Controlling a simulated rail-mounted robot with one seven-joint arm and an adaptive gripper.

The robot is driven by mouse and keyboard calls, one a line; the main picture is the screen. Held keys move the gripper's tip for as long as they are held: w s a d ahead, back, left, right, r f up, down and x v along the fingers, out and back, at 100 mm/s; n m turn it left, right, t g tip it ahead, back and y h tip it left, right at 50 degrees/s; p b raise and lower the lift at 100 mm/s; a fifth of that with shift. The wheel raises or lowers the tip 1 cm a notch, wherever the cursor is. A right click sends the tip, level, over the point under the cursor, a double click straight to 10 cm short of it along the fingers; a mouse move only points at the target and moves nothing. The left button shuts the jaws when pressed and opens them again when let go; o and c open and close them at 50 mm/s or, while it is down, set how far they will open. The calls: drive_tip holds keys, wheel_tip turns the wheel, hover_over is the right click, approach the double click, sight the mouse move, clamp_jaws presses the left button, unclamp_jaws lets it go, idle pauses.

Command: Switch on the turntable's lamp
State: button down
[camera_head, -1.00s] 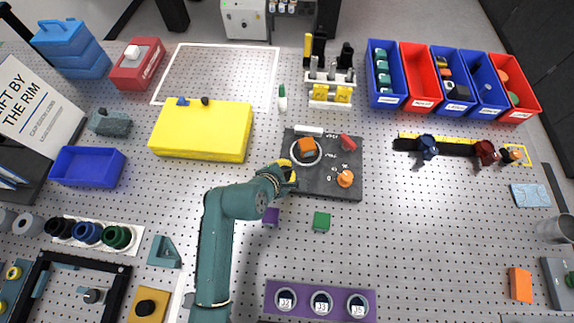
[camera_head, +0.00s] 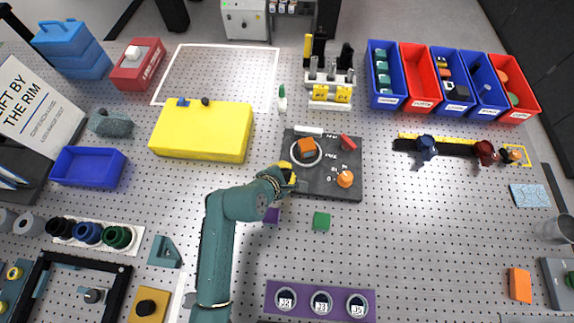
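The turntable is a dark grey panel (camera_head: 312,185) at the middle of the table. On it are a round white-rimmed disc with an orange-brown block (camera_head: 306,149), a red switch-like part (camera_head: 348,142), an orange knob (camera_head: 345,179) beside a small printed scale, and a white bar (camera_head: 309,130) along the back edge. Which of these is the lamp or its switch I cannot tell for sure; no clear glow shows. My gripper (camera_head: 287,174) is low at the panel's left edge, left of the orange knob and below the disc. Its fingers are small and partly hidden by the wrist, with yellow showing there.
A yellow box (camera_head: 202,131) stands left of the panel. A green block (camera_head: 321,221) and a purple block (camera_head: 271,216) lie in front. A white rack (camera_head: 331,90) stands behind. The table right of the panel is mostly clear.

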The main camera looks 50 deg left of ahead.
drive_tip(key=shift+f, duration=0.4)
idle(0.3)
drive_tip(key=shift+r+p, duration=0.85)
drive_tip(key=shift+p, duration=0.25)
wheel_tip(320, 180, up, 6)
drive_tip(key=p, duration=0.6)
drive_tip(key=shift+p, duration=0.3)
